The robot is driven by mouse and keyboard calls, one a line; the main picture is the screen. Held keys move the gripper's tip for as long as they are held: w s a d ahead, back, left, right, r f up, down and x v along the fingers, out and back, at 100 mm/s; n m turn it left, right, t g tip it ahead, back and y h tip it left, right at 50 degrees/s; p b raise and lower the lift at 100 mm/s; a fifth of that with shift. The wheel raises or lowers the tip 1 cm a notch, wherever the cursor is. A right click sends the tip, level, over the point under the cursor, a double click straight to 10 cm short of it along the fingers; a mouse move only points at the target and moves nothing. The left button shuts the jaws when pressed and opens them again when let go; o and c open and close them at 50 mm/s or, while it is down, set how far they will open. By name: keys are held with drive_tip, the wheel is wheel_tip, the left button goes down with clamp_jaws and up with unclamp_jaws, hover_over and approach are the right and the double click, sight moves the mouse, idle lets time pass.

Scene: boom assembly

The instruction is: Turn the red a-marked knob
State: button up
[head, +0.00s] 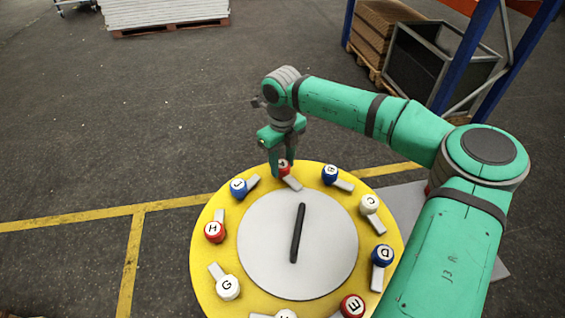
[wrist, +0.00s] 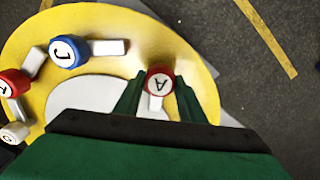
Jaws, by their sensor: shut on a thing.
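The red A-marked knob (wrist: 159,80) sits near the far edge of the round yellow disc (head: 212,268). In the head view the knob (head: 284,165) is partly hidden by my fingers. A grey tab (head: 293,184) extends from it toward the disc's centre. My gripper (head: 285,168) points down from above at the knob. In the wrist view my gripper's green fingers (wrist: 157,86) stand on either side of the knob, shut on it.
Blue J (head: 238,187) and blue B (head: 330,173) knobs flank the A knob, with several other lettered knobs around the disc. A grey centre plate (head: 265,230) carries a black bar (head: 298,233). A blue rack (head: 468,55) stands at the back right.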

sight(283, 164)
drive_tip(key=m, duration=0.6)
drive_tip(key=shift+r, duration=0.1)
drive_tip(key=shift+w, duration=0.15)
idle(0.3)
drive_tip(key=o, duration=1)
drive_tip(key=shift+o, duration=0.2)
wheel_tip(283, 164, up, 11)
idle(0.3)
